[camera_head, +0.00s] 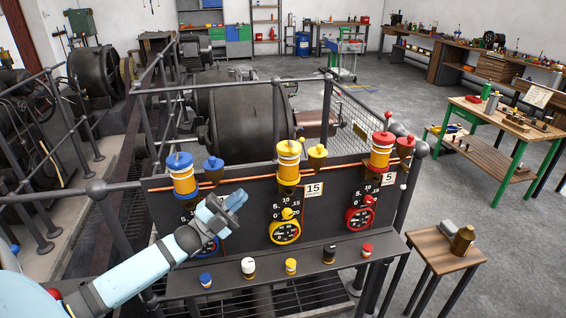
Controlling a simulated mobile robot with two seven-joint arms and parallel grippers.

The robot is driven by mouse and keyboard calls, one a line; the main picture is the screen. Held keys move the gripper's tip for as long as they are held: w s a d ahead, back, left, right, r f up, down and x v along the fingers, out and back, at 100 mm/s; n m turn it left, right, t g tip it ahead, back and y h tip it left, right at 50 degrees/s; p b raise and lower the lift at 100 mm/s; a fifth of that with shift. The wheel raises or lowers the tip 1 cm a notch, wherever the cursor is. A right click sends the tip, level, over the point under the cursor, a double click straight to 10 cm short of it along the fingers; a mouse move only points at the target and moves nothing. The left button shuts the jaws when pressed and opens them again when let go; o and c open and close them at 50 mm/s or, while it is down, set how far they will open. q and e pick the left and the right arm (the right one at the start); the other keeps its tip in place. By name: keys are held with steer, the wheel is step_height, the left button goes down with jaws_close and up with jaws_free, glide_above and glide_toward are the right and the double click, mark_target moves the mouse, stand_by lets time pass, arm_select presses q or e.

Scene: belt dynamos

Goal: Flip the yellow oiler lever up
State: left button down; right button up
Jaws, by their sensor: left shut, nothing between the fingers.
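The yellow oiler (288,174) stands at the middle of the dark panel's top edge, with yellow and white bands and a small yellow cup (317,153) to its right. A small lever tip seems to show near its top right, but it is too small to tell its position surely. My left gripper (238,199) is shut and empty. It is in front of the panel, below and left of the yellow oiler and apart from it in the picture, and partly covers the blue dial (208,248). My right gripper is not in view.
A blue oiler (182,178) stands left and a red oiler (380,157) right of the yellow one. Below are a yellow dial (285,232), a red dial (360,218) and a ledge (220,283) with several coloured knobs. A small wooden table (432,250) stands at right.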

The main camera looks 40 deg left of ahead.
mark_target(291, 154)
arm_select(q)
steer(key=p+x, duration=0.4)
steer(key=x, duration=0.9)
steer(key=shift+w+d+r+p, duration=0.15)
steer(key=shift+w+d+p, duration=0.1)
steer(key=shift+w+p, duration=0.1)
